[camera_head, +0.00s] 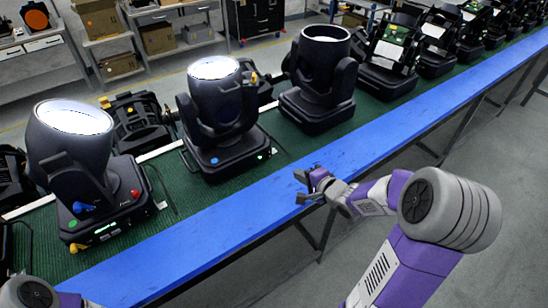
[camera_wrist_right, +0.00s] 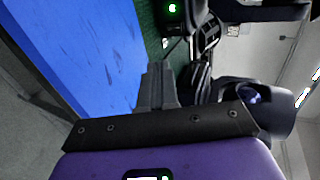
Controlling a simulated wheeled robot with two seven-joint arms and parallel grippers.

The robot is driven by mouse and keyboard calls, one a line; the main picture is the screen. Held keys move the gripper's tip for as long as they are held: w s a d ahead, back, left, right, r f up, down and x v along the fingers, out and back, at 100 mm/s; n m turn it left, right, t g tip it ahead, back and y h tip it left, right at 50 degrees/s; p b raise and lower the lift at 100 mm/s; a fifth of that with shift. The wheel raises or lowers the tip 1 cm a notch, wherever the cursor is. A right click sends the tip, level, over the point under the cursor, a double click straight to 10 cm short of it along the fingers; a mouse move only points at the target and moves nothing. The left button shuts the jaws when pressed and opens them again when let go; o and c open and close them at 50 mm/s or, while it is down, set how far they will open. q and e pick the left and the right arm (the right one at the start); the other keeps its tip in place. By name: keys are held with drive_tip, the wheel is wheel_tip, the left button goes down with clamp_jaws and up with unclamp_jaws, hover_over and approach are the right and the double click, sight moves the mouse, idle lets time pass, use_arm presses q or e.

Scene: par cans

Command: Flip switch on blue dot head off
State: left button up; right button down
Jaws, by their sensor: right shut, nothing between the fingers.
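The blue dot head is a black moving light with a glowing lens (camera_head: 215,105), standing on the green belt in the head view. A blue dot (camera_head: 213,161) is on its base, and a small green light (camera_head: 261,155) glows near the base's right corner. Its switch is too small to make out. My right gripper (camera_head: 303,186) is shut and empty, over the blue rail, to the right of and nearer than this base, apart from it. In the right wrist view the shut fingers (camera_wrist_right: 158,86) point toward black equipment with a green light (camera_wrist_right: 172,8). My left gripper is out of view.
A second lit head (camera_head: 70,150) with a green dot and red and blue knobs stands at left. Another head (camera_head: 320,75) stands to the right, with several more beyond. The blue rail (camera_head: 400,140) edges the belt. Floor at lower right is clear.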

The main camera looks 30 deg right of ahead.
sight(269, 154)
drive_tip(key=shift+s, duration=0.1)
drive_tip(key=b+x, duration=0.1)
drive_tip(key=x, duration=0.3)
drive_tip(key=b+x, duration=0.1)
drive_tip(key=x, duration=0.4)
drive_tip(key=b+x, duration=0.2)
drive_tip(key=x, duration=0.2)
drive_tip(key=shift+w+r, duration=0.3)
drive_tip(key=shift+r, duration=0.05)
drive_tip(key=shift+w, duration=0.45)
